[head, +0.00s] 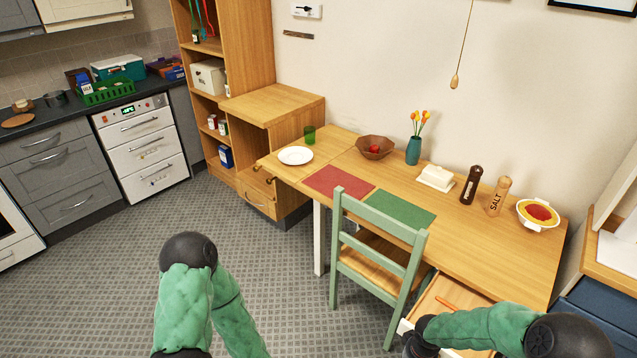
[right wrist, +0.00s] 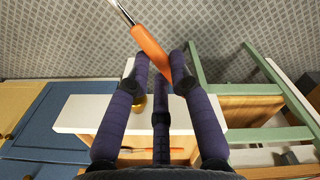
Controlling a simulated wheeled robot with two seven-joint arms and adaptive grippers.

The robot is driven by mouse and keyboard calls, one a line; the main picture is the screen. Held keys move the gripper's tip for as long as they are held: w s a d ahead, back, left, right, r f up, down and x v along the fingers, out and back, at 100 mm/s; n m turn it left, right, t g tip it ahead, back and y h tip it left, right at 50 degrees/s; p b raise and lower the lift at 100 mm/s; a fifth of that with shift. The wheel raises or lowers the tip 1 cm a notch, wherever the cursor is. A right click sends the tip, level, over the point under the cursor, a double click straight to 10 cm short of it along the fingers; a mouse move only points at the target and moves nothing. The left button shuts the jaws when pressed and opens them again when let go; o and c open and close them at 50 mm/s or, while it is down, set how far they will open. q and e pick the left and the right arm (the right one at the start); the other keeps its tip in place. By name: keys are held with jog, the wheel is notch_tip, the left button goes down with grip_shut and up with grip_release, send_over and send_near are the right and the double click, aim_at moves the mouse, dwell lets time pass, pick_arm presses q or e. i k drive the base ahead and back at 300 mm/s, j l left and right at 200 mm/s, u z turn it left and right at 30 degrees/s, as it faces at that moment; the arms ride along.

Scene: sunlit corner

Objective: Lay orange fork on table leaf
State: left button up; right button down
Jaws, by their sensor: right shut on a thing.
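My right gripper (right wrist: 158,72) is shut on an orange handle with a metal shaft, which looks like the orange fork (right wrist: 148,48). Its metal end runs out of the top of the right wrist view, so I cannot see tines. The held thing is above the floor, in front of the open drawer. In the head view the right gripper (head: 412,346) is a partly cut-off dark shape beside the drawer. The table leaf (head: 322,146) is the table's left end, past a seam, with a white plate (head: 296,155) and green cup (head: 310,134). My left gripper is out of view.
The open drawer (head: 452,287) holds another thin orange utensil (head: 446,303). A green chair (head: 384,222) stands at the table's front. Red (head: 339,182) and green (head: 402,209) mats and a brown bowl (head: 375,147) lie near the leaf. Bare wood shows around the plate.

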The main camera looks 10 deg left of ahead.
aim_at(317, 165)
jog(key=i+j, duration=0.25)
jog(key=i+j+z, duration=0.1)
jog(key=i+j, duration=0.2)
jog(key=j, duration=0.15)
jog(key=i+j, duration=0.25)
jog(key=j, duration=0.15)
jog(key=i+j+z, duration=0.15)
jog(key=j, duration=0.25)
jog(key=i+j, duration=0.3)
jog(key=i+j+z, duration=0.1)
jog(key=i+j, duration=0.15)
jog(key=j, duration=0.25)
jog(key=i+j, duration=0.2)
jog(key=j, duration=0.2)
jog(key=i+j+z, duration=0.1)
jog(key=i+j, duration=0.15)
jog(key=j, duration=0.2)
